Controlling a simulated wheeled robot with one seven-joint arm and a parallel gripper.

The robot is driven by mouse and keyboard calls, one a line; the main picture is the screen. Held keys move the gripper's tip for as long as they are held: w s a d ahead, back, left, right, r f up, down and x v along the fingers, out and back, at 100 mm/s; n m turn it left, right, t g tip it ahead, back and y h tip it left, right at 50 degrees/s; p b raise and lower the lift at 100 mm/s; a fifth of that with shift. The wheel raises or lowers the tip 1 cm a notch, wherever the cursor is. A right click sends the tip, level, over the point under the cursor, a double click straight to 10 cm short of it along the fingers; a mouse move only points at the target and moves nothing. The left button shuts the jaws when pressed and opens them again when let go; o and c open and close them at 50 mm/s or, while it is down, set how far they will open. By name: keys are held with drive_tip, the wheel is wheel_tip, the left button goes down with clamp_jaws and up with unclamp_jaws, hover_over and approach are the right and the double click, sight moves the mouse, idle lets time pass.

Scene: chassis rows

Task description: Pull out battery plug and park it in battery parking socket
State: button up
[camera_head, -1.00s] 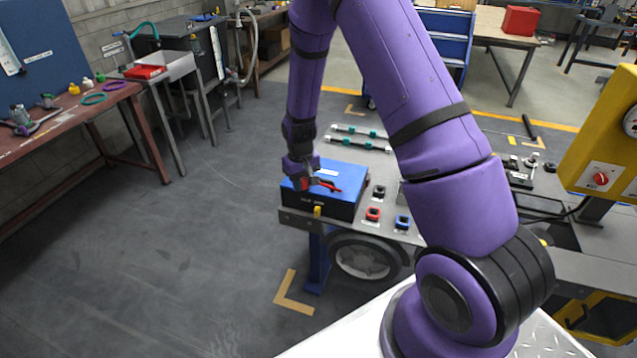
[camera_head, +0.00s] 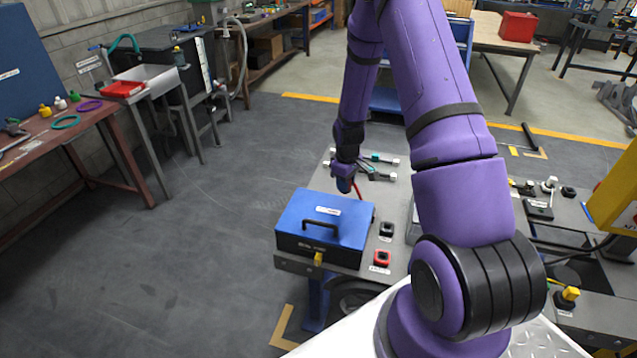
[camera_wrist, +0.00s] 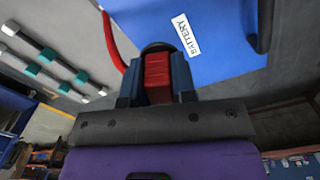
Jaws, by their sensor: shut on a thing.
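My gripper (camera_head: 345,184) is beyond the far right edge of the blue battery box (camera_head: 350,213). In the wrist view its two blue fingers (camera_wrist: 157,85) are shut on a red plug (camera_wrist: 157,70). A red cable (camera_wrist: 112,45) runs beside the plug; it also shows next to my gripper in the head view (camera_head: 357,188). The box carries a label reading BATTERY (camera_wrist: 187,34). A black socket (camera_head: 386,229) and a red socket (camera_head: 382,258) stand on the cart right of the box. Their labels are too small to read.
The box has a dark handle (camera_head: 321,223) on top and a yellow part (camera_head: 318,258) on its front. Bars with green clips (camera_head: 380,158) lie on the cart behind it. A yellow machine (camera_head: 613,195) stands at the right. The floor left of the cart is clear.

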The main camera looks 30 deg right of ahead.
drive_tip(key=s+d+f, duration=0.1)
drive_tip(key=d, duration=0.1)
drive_tip(key=s+d+f+n, duration=0.1)
drive_tip(key=s+d, duration=0.1)
drive_tip(key=d, duration=0.1)
drive_tip(key=s+d+f+n, duration=0.1)
drive_tip(key=d, duration=0.2)
drive_tip(key=shift+s, duration=0.35)
drive_tip(key=shift+s+d+f+n, duration=0.35)
drive_tip(key=shift+s+d+f, duration=0.45)
drive_tip(key=shift+f, duration=1.05)
drive_tip(key=shift+s+d+f+n, duration=0.3)
drive_tip(key=shift+s+d+f, duration=0.5)
drive_tip(key=shift+f, duration=1.1)
drive_tip(key=shift+s+d+f+n, duration=0.45)
drive_tip(key=shift+d+f, duration=0.55)
drive_tip(key=shift+f, duration=0.85)
drive_tip(key=shift+s+f, duration=0.15)
drive_tip(key=shift+f, duration=1.15)
drive_tip(key=o, duration=1)
wheel_tip(320, 180, up, 11)
drive_tip(key=shift+f, duration=0.15)
